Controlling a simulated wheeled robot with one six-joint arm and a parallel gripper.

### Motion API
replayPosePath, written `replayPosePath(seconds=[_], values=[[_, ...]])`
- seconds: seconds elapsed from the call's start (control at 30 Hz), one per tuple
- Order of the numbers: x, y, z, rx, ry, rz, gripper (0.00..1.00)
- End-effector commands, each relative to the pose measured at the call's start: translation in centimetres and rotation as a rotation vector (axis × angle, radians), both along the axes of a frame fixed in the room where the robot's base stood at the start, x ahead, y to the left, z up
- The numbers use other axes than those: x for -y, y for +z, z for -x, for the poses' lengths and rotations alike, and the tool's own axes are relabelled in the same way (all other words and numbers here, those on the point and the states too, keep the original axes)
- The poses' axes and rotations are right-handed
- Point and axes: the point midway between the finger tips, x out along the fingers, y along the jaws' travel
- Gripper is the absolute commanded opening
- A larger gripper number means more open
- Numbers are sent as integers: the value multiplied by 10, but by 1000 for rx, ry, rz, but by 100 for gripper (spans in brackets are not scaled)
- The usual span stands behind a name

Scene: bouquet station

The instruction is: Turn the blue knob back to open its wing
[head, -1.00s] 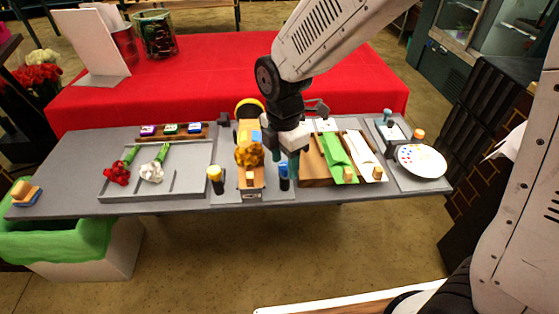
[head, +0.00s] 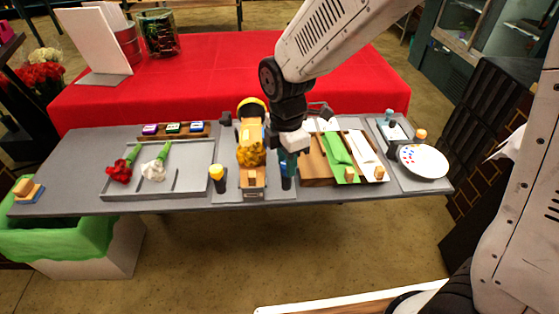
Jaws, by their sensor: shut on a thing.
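The blue knob (head: 285,183), dark with a blue part, stands just right of the wooden bouquet stand (head: 252,178). My gripper (head: 288,168) points down over it with its teal fingers shut on it; they hide the knob's upper part. A yellow-topped knob (head: 217,178) stands left of the stand.
A grey tray (head: 208,178) with red and white flowers lies left. A wooden board (head: 316,172) with green and white sheets lies close to the right of my gripper. A white palette (head: 423,161) is farther right.

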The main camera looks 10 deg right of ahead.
Motion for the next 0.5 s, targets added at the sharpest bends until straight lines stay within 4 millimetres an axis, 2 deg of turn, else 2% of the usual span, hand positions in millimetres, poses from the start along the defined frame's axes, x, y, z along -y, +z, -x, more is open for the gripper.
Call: replayPosePath(seconds=[0.5], values=[[2,1,-2,5,-454,1,6]])
